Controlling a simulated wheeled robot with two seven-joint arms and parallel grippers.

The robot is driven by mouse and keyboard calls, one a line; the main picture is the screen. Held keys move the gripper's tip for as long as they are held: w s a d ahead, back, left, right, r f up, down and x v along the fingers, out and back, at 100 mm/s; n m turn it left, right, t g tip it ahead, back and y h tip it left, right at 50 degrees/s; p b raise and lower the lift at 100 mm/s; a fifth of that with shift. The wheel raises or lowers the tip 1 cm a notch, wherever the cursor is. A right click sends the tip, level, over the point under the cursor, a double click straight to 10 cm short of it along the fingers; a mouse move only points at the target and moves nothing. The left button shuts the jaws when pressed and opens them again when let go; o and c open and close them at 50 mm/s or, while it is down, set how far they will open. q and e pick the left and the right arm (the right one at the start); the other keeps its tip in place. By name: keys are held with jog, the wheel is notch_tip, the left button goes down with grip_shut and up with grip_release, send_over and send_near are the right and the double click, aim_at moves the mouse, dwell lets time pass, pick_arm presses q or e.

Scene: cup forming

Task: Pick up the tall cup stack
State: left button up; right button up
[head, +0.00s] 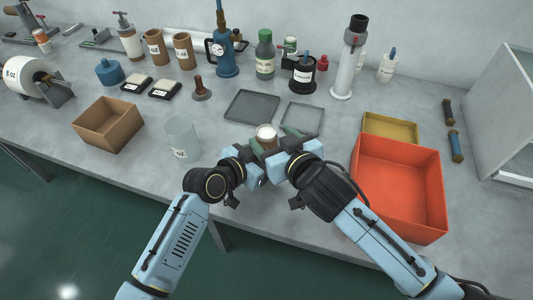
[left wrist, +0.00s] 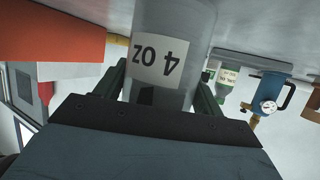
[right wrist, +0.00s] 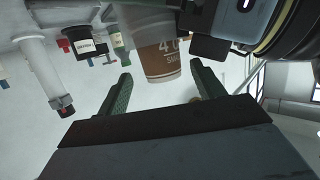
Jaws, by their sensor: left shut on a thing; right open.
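A cup stack (head: 266,136) with a pale round top stands near the table's front edge, between my two grippers. My left gripper (head: 257,150) is shut on a grey cylindrical container (left wrist: 172,30) with a white "4 OZ" label. How the brown cup sits against this container is hidden. My right gripper (head: 287,139) is open, and its fingers (right wrist: 160,78) point toward the brown cup, which shows between and beyond the tips.
A clear labelled container (head: 183,138) and a cardboard box (head: 107,124) stand to the left. An orange bin (head: 400,185) is close on the right, with a yellow tray (head: 390,127) behind it. Dark flat trays (head: 252,106) lie behind the stack. Bottles and tools line the back.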

aim_at(263, 130)
jog(key=x, duration=0.5)
jog(key=shift+s+a+r, duration=0.1)
jog(key=shift+a+r, duration=0.05)
jog(key=shift+r, duration=0.1)
jog(key=shift+c, duration=0.2)
jog(key=c, duration=1.3)
notch_tip(263, 130, up, 18)
jog(key=shift+r, duration=0.1)
pick_arm(q)
jog(key=o, duration=1)
